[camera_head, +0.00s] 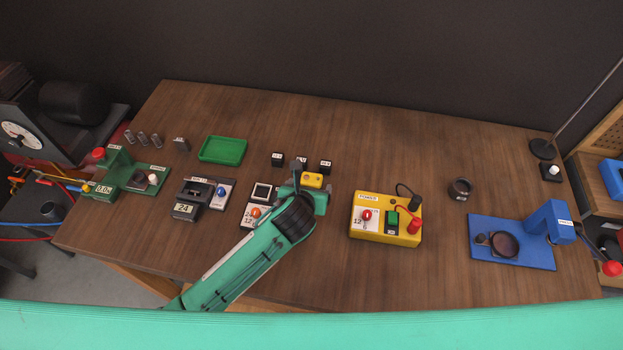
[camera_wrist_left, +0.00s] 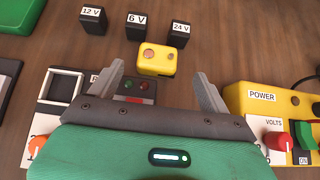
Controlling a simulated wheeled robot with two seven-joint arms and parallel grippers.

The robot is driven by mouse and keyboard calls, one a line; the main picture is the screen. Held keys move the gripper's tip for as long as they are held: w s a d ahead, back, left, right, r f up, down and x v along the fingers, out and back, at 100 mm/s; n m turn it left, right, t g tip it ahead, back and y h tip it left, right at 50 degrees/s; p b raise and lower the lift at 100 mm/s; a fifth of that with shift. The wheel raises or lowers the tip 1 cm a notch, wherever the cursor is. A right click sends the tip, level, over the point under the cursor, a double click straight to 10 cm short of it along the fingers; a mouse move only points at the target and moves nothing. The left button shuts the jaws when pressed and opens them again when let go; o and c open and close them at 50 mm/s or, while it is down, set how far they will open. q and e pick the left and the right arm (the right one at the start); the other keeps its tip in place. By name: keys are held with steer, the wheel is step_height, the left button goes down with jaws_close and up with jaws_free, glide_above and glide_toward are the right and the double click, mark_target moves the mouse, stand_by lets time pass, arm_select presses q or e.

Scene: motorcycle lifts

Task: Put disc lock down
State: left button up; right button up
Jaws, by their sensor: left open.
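My left gripper (camera_head: 309,186) reaches over the table from the front. In the left wrist view my left gripper (camera_wrist_left: 158,75) is open, with gaps between its fingers and the lock. The lock appears to rest on the table, but its underside is hidden. My right gripper is in neither view.
Black blocks labelled 12 V (camera_wrist_left: 92,20), 6 V (camera_wrist_left: 136,27) and 24 V (camera_wrist_left: 178,35) stand behind the lock. A yellow power box (camera_head: 385,235) is to its right. A green tray (camera_head: 222,150) lies left. Bare wood lies behind the power box.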

mark_target(311, 181)
arm_select(q)
steer(key=shift+w, duration=0.15)
steer(key=shift+w+f, duration=0.15)
steer(key=p+x, duration=0.2)
steer(key=x, duration=0.1)
steer(key=shift+w+f, duration=0.25)
steer(key=shift+f, duration=0.1)
steer(key=shift+w+f, duration=0.35)
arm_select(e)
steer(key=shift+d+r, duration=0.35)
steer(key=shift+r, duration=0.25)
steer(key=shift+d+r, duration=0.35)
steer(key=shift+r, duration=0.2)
arm_select(q)
steer(key=shift+c, duration=0.2)
steer(key=c, duration=1.1)
steer(key=shift+r, duration=0.1)
steer(key=shift+c, duration=1.3)
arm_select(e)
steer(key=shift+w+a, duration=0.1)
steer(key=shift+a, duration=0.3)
